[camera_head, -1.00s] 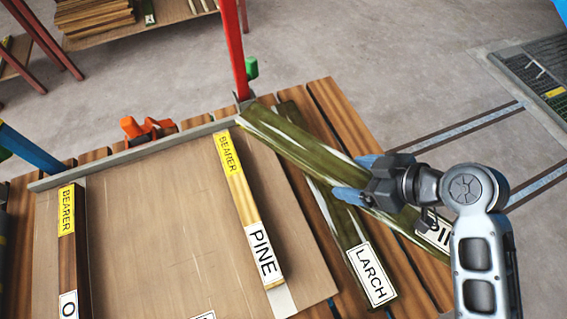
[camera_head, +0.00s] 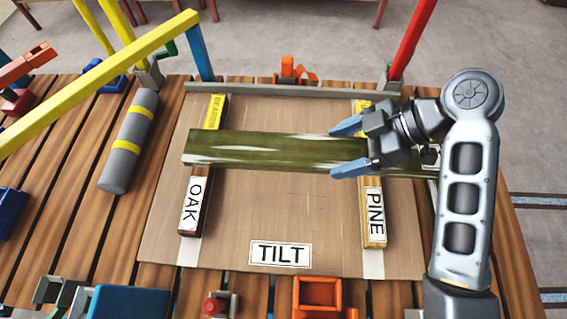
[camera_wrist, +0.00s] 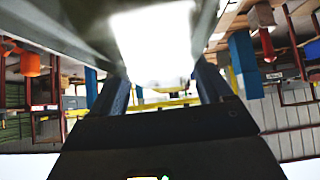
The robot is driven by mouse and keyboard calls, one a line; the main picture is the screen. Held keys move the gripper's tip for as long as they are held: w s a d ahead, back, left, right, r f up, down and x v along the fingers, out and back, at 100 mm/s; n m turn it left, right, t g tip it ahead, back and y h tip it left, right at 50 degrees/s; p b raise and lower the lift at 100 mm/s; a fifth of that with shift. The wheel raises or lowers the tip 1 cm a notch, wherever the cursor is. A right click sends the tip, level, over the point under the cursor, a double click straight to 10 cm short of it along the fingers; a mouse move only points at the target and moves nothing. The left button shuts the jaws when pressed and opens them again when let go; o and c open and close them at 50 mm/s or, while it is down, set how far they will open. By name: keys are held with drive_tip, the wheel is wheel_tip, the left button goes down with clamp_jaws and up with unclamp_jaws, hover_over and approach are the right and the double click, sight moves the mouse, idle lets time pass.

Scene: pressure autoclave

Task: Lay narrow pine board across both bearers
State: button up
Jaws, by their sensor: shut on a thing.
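A long green streaked board (camera_head: 260,149) runs left to right over the tilt panel in the head view. My gripper (camera_head: 350,148) is shut on it near its right part. Its left end overlaps the oak bearer (camera_head: 194,208) and its right part passes over the pine bearer (camera_head: 373,218). I cannot tell whether it touches the bearers. Its right end is partly hidden behind my gripper and arm, and no wood label on it can be read. In the wrist view the board (camera_wrist: 95,25) is close up and blurred with a bright glare.
The panel (camera_head: 280,215) has a TILT label and a rear ledge (camera_head: 290,90). A grey cylinder with yellow bands (camera_head: 130,140) lies left. Red (camera_head: 412,40) and blue (camera_head: 200,52) posts stand behind; a yellow bar (camera_head: 100,80) slants at left. Orange and blue fixtures line the front.

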drive_tip(key=shift+p+x, duration=0.6)
drive_tip(key=shift+x, duration=6.1)
drive_tip(key=shift+f, duration=0.2)
drive_tip(key=o, duration=1.4)
drive_tip(key=shift+d+r, duration=0.25)
drive_tip(key=shift+r, duration=0.05)
drive_tip(key=v, duration=1.1)
drive_tip(key=shift+d+r, duration=0.15)
